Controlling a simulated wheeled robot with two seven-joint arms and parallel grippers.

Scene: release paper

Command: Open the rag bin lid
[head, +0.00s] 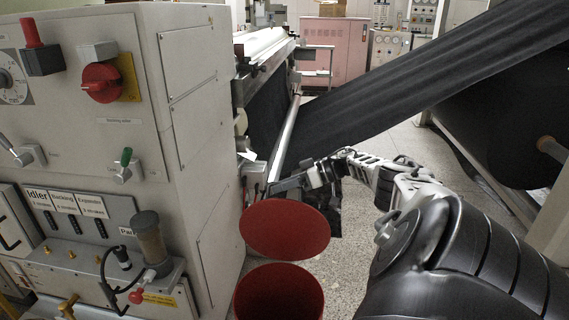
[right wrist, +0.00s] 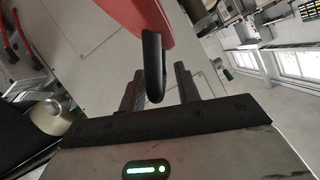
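The rag bin (head: 278,292) is red and round and stands on the floor beside the machine; its dark inside shows from above. Its red lid (head: 285,228) is raised and tilted above the opening; where it joins the bin is not clear. My right gripper (head: 290,186) is at the lid's upper edge. In the right wrist view, the lid (right wrist: 120,18) reaches toward the gripper (right wrist: 160,85), and its black handle (right wrist: 153,62) lies between the two fingers. The fingers are apart, with a gap beside the handle on the right. My left gripper is out of view.
A large grey machine cabinet (head: 205,130) with knobs and levers stands close on the left. A dark fabric sheet (head: 420,80) slopes up to the right behind the bin. Speckled floor (head: 345,250) is free right of the bin.

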